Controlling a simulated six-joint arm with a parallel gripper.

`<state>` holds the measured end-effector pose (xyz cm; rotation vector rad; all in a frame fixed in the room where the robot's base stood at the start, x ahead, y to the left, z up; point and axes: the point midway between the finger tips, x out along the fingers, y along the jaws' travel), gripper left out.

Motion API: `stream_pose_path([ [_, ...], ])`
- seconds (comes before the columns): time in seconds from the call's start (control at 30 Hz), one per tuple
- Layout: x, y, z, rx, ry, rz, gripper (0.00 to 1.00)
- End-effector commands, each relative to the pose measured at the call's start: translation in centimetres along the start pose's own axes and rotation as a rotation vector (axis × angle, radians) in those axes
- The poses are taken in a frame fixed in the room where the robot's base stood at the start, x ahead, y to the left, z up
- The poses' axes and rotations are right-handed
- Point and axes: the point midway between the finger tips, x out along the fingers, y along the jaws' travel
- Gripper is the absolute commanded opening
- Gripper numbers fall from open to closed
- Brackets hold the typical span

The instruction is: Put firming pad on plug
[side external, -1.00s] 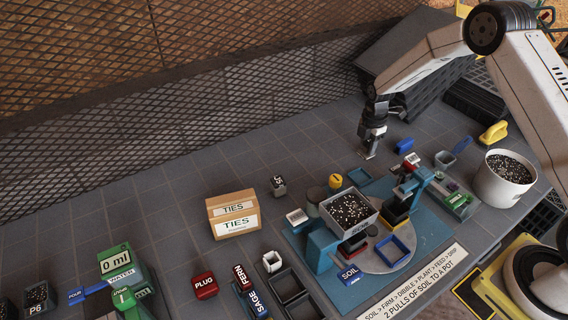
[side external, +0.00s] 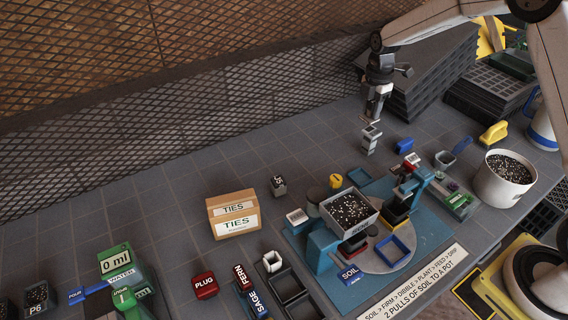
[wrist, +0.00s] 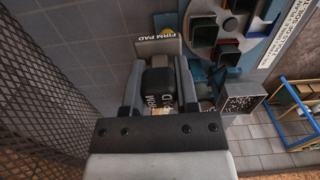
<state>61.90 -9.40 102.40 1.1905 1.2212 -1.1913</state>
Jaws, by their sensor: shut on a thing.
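My gripper (side external: 374,116) is above the back of the bench, with its fingers pointing down. In the wrist view its fingers (wrist: 158,92) are shut on a dark block with pale lettering, apparently the firming pad (wrist: 158,84). A grey holder (side external: 370,140) is just below my gripper. The wrist view shows its label, FIRM PAD (wrist: 158,40). I cannot tell whether the pad is fully clear of the holder. A red block marked PLUG (side external: 205,286) lies at the front left. Which object is the plug itself is unclear.
A soil hopper (side external: 350,210) stands over a round plate (side external: 385,255) on a blue base. The TIES box (side external: 233,213) and a small dark-topped pot (side external: 278,185) stand left of it. A soil bucket (side external: 505,178) is at right. Bench behind the box is clear.

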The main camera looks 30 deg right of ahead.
Motion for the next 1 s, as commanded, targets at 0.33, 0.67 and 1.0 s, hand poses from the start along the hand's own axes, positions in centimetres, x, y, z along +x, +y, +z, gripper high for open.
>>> stream_pose_path([
  [0.33,0.0,0.2,-9.2,-0.133,-0.001,0.001,0.0],
  [0.67,0.0,-1.8,-20.4,-0.298,-0.001,0.001,0.0],
  [1.0,0.0,-6.5,-30.8,-0.468,-0.001,0.001,0.0],
])
